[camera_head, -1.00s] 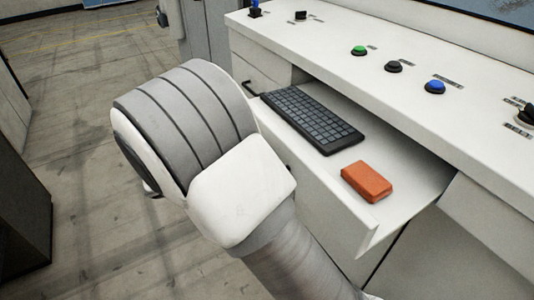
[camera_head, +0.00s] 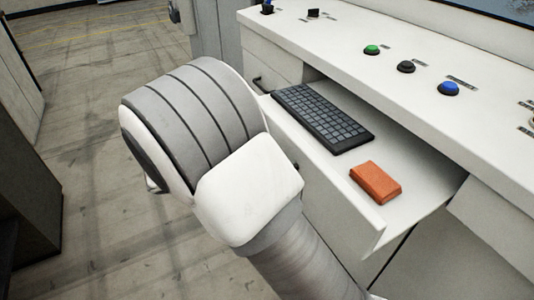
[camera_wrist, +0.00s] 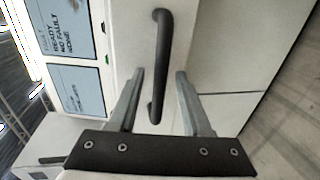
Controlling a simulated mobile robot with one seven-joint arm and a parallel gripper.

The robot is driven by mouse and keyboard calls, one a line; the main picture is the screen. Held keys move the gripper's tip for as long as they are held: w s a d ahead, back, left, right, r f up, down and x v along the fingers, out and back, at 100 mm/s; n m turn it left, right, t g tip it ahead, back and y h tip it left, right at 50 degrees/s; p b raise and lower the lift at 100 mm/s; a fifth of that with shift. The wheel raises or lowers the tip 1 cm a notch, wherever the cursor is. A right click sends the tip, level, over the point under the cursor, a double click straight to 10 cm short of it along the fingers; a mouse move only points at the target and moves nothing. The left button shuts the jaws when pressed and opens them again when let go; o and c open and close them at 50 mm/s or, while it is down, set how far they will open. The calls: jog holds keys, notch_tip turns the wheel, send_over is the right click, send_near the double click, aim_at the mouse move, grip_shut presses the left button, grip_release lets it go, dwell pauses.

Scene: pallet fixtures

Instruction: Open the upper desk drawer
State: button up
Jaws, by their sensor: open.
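In the wrist view a black bar handle (camera_wrist: 161,62) stands on a white front panel (camera_wrist: 122,40). My gripper (camera_wrist: 159,74) is open, with one finger on each side of the handle in the picture; I cannot tell whether either finger touches it. In the head view a white desk (camera_head: 345,45) has a drawer front with a dark handle (camera_head: 262,85) at its left. A white drawer or tray (camera_head: 408,212) below the desktop stands out. My gripper is hidden in the head view behind my arm.
The pulled-out tray holds a black keyboard (camera_head: 322,117) and an orange block (camera_head: 376,182). Green (camera_head: 372,49), black (camera_head: 406,66) and blue (camera_head: 448,88) buttons sit on the desktop. A dark cabinet (camera_head: 28,195) stands at the left. The floor (camera_head: 100,130) between is clear.

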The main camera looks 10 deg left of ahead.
jog(key=p+v, duration=0.1)
jog(key=v, duration=1.5)
jog(key=shift+a, duration=0.1)
jog(key=w+d+r+m+g+y+p, duration=0.1)
jog(key=d+r+g+y+p, duration=0.25)
jog(key=d, duration=0.75)
jog(key=w+d+r+m+g+y+p, duration=0.15)
jog(key=d+r+g, duration=0.25)
jog(key=d+r, duration=0.5)
jog(key=s+d+r+m+t+y+p, duration=0.2)
jog(key=s+d+r+y, duration=0.1)
jog(key=s+d, duration=0.3)
jog(key=s+d+r+m+t+y+p, duration=0.2)
jog(key=s+d+r+y+p, duration=0.1)
jog(key=s+d, duration=0.4)
jog(key=shift+d+m+y, duration=0.35)
jog(key=shift+d+y, duration=0.45)
jog(key=shift+d, duration=0.05)
